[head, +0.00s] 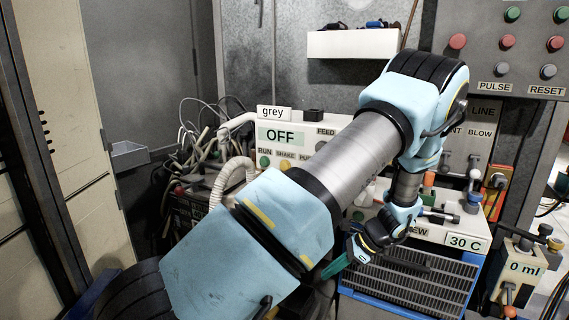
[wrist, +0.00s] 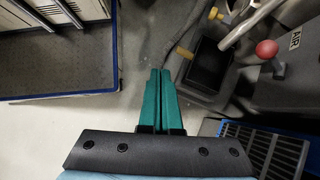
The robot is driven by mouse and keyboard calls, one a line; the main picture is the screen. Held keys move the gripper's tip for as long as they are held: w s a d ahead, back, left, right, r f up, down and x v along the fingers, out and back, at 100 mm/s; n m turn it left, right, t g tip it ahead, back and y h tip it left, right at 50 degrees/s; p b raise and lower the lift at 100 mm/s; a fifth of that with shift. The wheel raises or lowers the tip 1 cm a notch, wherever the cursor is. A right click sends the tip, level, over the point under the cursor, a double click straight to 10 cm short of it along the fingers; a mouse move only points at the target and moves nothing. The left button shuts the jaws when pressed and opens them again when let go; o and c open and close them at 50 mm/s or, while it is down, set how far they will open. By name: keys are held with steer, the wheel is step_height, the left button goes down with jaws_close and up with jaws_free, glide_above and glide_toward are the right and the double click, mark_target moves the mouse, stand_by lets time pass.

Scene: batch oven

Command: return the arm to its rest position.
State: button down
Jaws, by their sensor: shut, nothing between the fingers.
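My arm, light blue and grey, reaches from the lower left up to the upper right of the head view, then bends back down. My gripper (head: 335,267) hangs at the lower middle, in front of the blue-edged grille of the machine. In the wrist view my gripper (wrist: 160,72) shows two teal fingers lying side by side with nothing between them. Pale floor lies beneath the fingertips, and they appear clear of the things around them. My arm hides part of the machine's front panel.
The machine's panel (head: 285,135) reads OFF and stands behind my arm. The dark grille (head: 405,283) is close to my gripper. A red-knobbed lever (wrist: 267,49) and a black bin (wrist: 208,65) lie right in the wrist view.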

steer(key=s+a+r+n+h, duration=0.4)
steer(key=s+a+r+n, duration=0.1)
steer(key=a+r+n, duration=0.45)
steer(key=s+a+r+n+h, duration=0.4)
steer(key=a+r+n, duration=0.5)
steer(key=a, duration=0.1)
step_height(320, 180, up, 18)
steer(key=p, duration=1.7)
steer(key=shift+s+d+f+t, duration=0.15)
steer(key=shift+d+f+t, duration=0.05)
steer(key=shift+d+t, duration=0.1)
